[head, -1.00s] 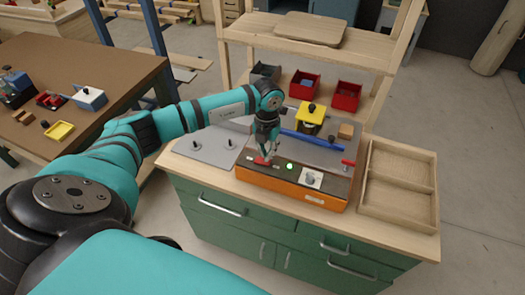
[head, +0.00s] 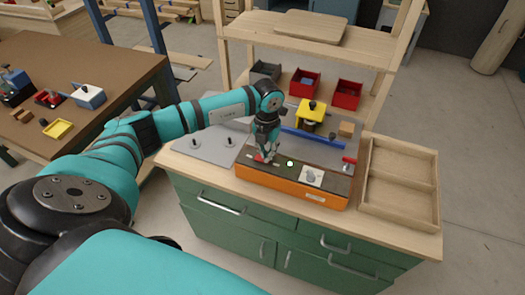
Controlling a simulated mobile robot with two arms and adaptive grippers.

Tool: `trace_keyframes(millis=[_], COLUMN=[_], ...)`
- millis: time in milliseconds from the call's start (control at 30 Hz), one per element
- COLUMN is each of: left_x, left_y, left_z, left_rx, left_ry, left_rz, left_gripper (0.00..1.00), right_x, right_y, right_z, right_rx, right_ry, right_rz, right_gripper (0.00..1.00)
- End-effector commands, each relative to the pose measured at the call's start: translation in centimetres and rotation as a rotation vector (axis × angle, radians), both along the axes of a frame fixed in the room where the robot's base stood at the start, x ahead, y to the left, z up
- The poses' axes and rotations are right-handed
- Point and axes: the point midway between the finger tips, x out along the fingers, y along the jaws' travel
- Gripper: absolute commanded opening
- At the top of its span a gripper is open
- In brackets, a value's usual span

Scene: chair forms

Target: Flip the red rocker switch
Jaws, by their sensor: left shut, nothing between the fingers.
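The red rocker switch (head: 260,159) sits near the left end of the dark top of an orange control box (head: 291,187), partly hidden by my left gripper. My left gripper (head: 266,157) points down at the switch with its fingers shut and nothing between them. The fingertips are at or just above the switch; I cannot tell whether they touch. A small round lamp (head: 290,163) on the box, right of the switch, shows white. A grey knob on a white plate (head: 311,177) is further right. My right gripper is not in view.
A grey plate with two pegs (head: 210,144) lies left of the box. An empty wooden tray (head: 399,183) stands at the right. Behind the box are a blue bar (head: 313,139), a yellow fixture (head: 312,112) and red bins (head: 304,83). A wooden shelf frame rises behind.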

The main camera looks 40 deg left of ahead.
Motion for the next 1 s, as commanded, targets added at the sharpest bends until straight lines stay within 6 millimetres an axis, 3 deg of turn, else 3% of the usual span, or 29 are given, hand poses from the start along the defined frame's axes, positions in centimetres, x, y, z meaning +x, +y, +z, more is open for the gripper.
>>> trace_keyframes(millis=[800, 1000], left_x=[0.0, 0.0], left_y=[0.0, 0.0], left_z=[-1.3, -0.8], left_rx=[0.0, 0.0], left_ry=[0.0, 0.0], left_rz=[0.0, 0.0], left_gripper=[0.0, 0.0], right_x=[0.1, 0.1], right_y=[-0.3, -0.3], right_z=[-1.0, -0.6], right_rx=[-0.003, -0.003], right_ry=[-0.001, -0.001], right_rz=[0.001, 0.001], right_gripper=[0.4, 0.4])
